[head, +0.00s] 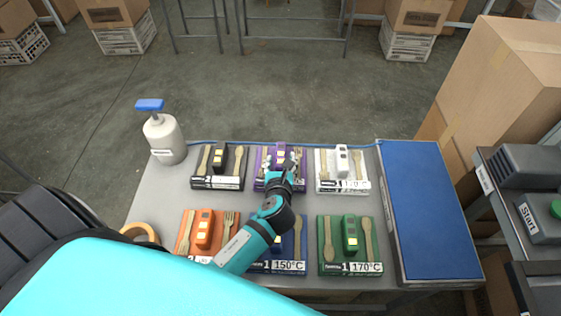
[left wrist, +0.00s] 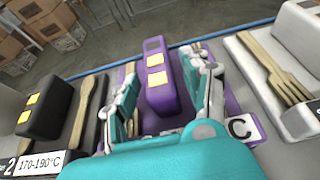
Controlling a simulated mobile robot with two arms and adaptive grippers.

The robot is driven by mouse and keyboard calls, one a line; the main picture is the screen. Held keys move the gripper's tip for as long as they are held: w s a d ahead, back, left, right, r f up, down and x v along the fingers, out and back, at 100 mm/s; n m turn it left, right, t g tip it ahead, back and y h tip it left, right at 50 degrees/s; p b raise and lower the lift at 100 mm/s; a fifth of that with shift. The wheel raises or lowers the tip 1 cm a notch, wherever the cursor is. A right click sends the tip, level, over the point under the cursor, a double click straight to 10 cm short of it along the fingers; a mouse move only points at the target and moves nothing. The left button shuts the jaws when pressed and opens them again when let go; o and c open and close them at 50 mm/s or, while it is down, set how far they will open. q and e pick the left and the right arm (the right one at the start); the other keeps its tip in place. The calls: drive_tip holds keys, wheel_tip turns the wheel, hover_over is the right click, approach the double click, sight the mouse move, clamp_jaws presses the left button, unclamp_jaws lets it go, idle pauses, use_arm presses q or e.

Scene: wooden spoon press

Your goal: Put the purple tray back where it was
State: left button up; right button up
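The purple tray (head: 259,183) lies on the table in the middle of the back row, between a black tray and a white tray. It carries a purple block (head: 281,150) with yellow labels and wooden cutlery. In the left wrist view the purple block (left wrist: 157,75) stands upright between my fingers. My left gripper (head: 281,160) is over the tray, its fingers spread on either side of the block, with small gaps beside it. The tray's near part is hidden by my gripper. My right gripper is not in view.
The black tray (head: 231,183) and white tray (head: 329,186) are close on both sides. Orange (head: 187,244) and green (head: 333,264) trays are in the front row. A white pump bottle (head: 165,140) stands back left; a blue panel (head: 425,205) lies right.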

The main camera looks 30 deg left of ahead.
use_arm(q)
drive_tip(key=shift+r, duration=0.25)
drive_tip(key=v, duration=1.2)
drive_tip(key=shift+f, duration=0.15)
